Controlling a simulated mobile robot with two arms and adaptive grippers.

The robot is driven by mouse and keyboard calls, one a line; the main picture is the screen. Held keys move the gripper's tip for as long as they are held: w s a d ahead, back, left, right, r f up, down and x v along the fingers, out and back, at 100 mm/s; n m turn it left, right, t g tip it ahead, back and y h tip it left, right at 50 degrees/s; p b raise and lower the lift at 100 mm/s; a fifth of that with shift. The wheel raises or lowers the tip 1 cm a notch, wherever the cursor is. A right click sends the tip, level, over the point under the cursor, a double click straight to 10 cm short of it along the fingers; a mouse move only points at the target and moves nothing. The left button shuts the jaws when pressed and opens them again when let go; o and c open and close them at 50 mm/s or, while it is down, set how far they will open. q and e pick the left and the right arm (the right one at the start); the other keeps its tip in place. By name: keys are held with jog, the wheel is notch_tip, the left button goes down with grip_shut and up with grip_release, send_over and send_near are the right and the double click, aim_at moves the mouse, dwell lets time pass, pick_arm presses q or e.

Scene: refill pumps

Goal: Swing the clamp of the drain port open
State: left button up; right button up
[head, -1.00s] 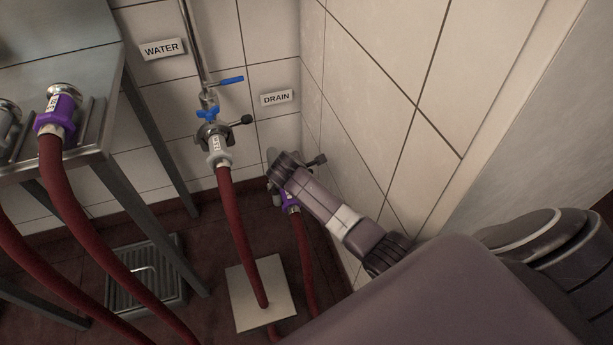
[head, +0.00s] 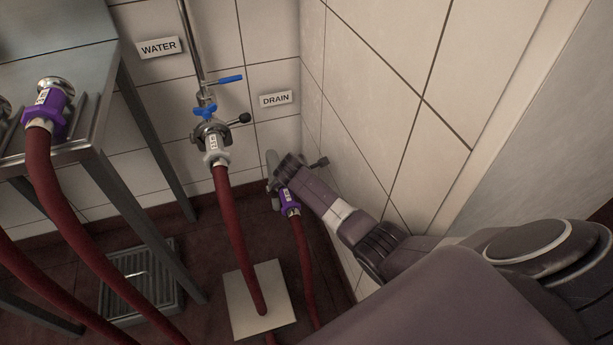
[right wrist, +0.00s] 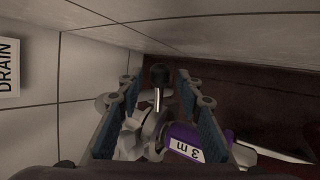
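The drain port is low in the corner, under the DRAIN sign (head: 276,99). A hose with a purple coupling (head: 288,201) is joined to it; the coupling, labelled "3 m", also shows in the right wrist view (right wrist: 185,137). The clamp's handle has a black knob (right wrist: 160,73) on a metal stem; in the head view the knob (head: 320,162) sticks out right of my arm. My right gripper (right wrist: 158,80) is open, its blue-padded fingers on either side of the knob and stem, with gaps visible. My left gripper is out of view.
The water port with a clamp (head: 212,133) and red hose stands left of the drain. A tiled wall (head: 400,90) is close on the right. A metal table (head: 60,75) with another purple coupling (head: 47,108) is at left. A floor grate (head: 145,280) lies below.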

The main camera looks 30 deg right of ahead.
grip_shut()
dwell(0.3)
dwell(0.3)
